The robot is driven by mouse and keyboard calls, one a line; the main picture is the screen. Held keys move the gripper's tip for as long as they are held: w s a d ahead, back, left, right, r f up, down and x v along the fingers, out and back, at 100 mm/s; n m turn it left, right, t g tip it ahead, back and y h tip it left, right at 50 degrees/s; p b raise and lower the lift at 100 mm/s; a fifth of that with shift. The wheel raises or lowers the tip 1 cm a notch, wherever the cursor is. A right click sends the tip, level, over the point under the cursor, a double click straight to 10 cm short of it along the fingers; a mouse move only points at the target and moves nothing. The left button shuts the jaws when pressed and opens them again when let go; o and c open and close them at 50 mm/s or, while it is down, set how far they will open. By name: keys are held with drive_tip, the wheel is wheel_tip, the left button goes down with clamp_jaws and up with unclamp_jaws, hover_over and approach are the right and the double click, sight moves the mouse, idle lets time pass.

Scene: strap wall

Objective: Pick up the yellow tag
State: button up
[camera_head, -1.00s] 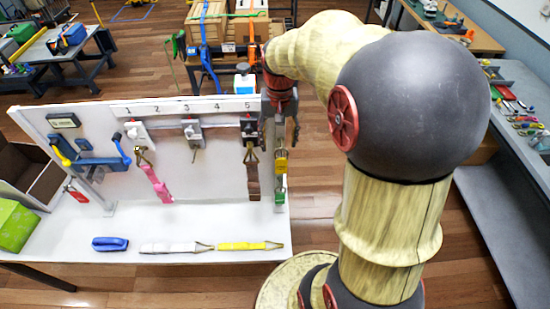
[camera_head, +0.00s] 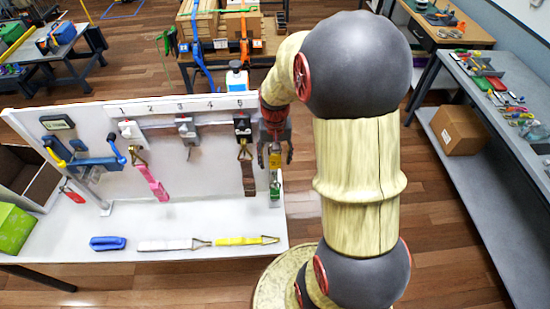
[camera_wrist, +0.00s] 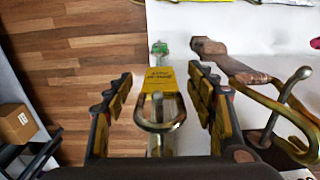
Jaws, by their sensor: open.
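The yellow tag (camera_head: 275,161) hangs at the right end of the white strap wall, with a metal ring at its top. In the wrist view the yellow tag (camera_wrist: 160,78) and its ring (camera_wrist: 158,112) lie between the two fingers. My gripper (camera_head: 276,152) is open around the tag, with a gap visible on both sides; the wrist view shows this gripper (camera_wrist: 161,92) empty of any grip. Part of the tag is hidden by the fingers in the head view.
A green tag (camera_head: 275,188) hangs below the yellow one. A brown strap (camera_head: 248,176) on a hook is close on the left; the hook (camera_wrist: 285,95) is near the right finger in the wrist view. A yellow strap (camera_head: 245,240) lies on the white table. Floor is clear right of the wall.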

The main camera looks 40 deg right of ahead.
drive_tip(key=c, duration=0.3)
drive_tip(key=c, duration=1)
